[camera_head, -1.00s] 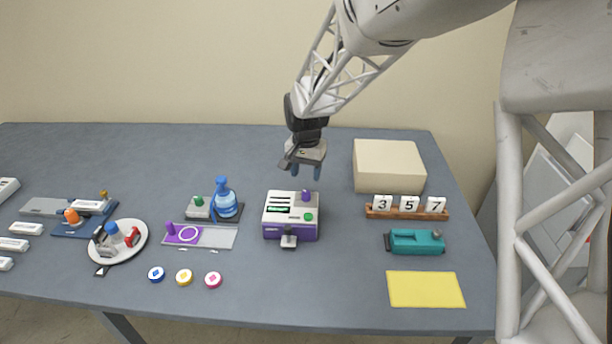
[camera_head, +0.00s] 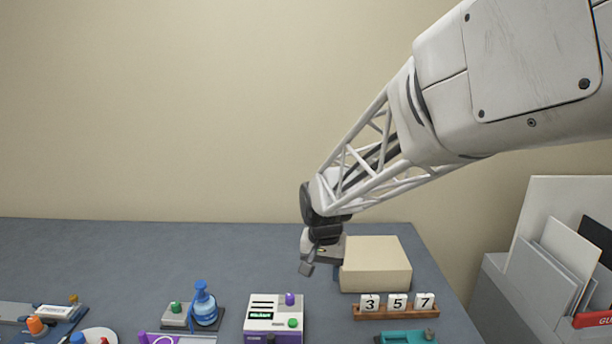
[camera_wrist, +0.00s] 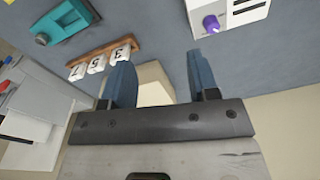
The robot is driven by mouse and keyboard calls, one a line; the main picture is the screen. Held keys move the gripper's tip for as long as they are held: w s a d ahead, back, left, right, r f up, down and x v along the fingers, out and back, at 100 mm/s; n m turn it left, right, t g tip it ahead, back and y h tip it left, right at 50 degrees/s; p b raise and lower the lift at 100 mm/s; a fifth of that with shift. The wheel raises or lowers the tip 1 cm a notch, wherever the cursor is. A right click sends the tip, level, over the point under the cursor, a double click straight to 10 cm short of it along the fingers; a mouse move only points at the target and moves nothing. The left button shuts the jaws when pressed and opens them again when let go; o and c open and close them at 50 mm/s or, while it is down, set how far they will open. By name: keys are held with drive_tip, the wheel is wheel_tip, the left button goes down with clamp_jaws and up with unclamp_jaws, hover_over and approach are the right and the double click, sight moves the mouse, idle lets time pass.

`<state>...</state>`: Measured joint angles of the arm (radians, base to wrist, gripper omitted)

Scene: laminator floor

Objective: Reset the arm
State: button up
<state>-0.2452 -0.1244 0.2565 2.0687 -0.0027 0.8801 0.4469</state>
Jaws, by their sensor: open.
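My gripper (camera_wrist: 160,85) is open and empty in the wrist view, its two blue-grey fingers spread apart with nothing between them but the view of the table and box beyond. In the head view my gripper (camera_head: 308,266) hangs above the back of the table, beside the left side of the beige box (camera_head: 376,268). Its fingertips are small and partly hidden there. My arm reaches in from the upper right.
The grey table (camera_head: 120,250) carries a purple-white device (camera_head: 274,318), a blue bottle (camera_head: 204,306), a number rack (camera_head: 396,312) with white blocks 3, 5, 7, and a teal device (camera_head: 406,338). Folders (camera_head: 560,255) stand at right. The back left table is clear.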

drive_tip(key=s+d+r, duration=0.2)
drive_tip(key=s+d, duration=0.3)
drive_tip(key=s, duration=0.4)
drive_tip(key=s+d+r+n+t, duration=0.1)
drive_tip(key=s+d, duration=0.4)
drive_tip(key=s, duration=0.4)
drive_tip(key=s+d+r+n+t, duration=0.1)
drive_tip(key=s+d, duration=0.3)
drive_tip(key=s, duration=0.6)
drive_tip(key=shift+d+r, duration=0.4)
drive_tip(key=shift+r, duration=0.4)
drive_tip(key=shift+s, duration=0.1)
